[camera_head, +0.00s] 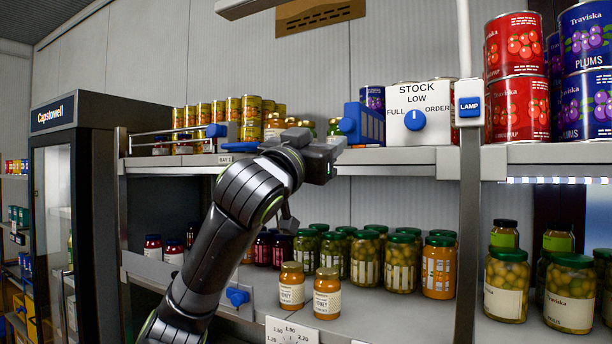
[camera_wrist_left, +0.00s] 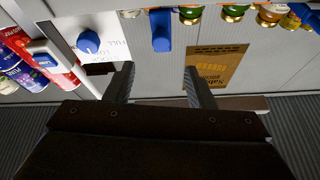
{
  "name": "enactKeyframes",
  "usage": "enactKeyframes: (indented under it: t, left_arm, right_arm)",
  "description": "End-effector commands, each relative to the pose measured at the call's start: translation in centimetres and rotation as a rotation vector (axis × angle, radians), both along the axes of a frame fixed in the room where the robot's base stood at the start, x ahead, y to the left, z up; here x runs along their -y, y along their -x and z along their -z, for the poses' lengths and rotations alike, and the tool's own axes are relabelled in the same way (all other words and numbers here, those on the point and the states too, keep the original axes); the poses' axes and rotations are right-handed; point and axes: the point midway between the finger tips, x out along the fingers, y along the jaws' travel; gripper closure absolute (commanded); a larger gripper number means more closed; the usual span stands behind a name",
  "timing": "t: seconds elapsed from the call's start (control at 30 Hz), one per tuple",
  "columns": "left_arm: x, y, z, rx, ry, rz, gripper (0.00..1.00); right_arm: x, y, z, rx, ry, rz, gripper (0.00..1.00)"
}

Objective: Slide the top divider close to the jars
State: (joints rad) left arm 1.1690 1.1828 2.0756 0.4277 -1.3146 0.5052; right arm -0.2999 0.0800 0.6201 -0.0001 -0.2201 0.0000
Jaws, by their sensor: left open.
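A blue divider (camera_head: 362,122) stands on the top shelf, left of the white stock dial box; it also shows in the wrist view (camera_wrist_left: 160,30). Small jars (camera_head: 274,125) with gold and green lids stand left of it, partly hidden by my arm; their lids show in the wrist view (camera_wrist_left: 233,12). A gap separates divider and jars. My left gripper (camera_head: 325,158) is in front of the top shelf edge, below and left of the divider. In the wrist view its fingers (camera_wrist_left: 160,85) are apart and empty, not touching the divider. My right gripper is out of view.
The stock dial box (camera_head: 414,120) and a grey post with a lamp switch (camera_head: 469,107) stand right of the divider. Another blue piece (camera_head: 217,131) is at the left. Jars (camera_head: 365,258) fill the lower shelf; two honey jars (camera_head: 327,295) stand in front.

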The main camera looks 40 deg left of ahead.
Motion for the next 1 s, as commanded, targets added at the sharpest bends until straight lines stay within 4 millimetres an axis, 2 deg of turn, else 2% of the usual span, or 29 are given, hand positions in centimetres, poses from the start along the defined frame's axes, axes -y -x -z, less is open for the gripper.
enactKeyframes:
  t: [0.03,0.1,0.33,1.0]
  left_arm:
    - [0.2,1.0,0.8,0.005,-0.003,-0.003,0.51]
    - [0.4,2.0,1.2,0.003,-0.003,-0.002,0.51]
    - [0.9,4.2,1.9,0.002,-0.001,0.000,0.51]
    - [1.0,4.5,1.9,-0.001,0.000,0.000,0.51]
  right_arm:
    - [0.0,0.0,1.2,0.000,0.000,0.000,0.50]
    - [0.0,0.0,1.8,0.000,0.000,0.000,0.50]
    - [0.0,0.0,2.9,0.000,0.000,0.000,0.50]
    - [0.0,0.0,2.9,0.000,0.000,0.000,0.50]
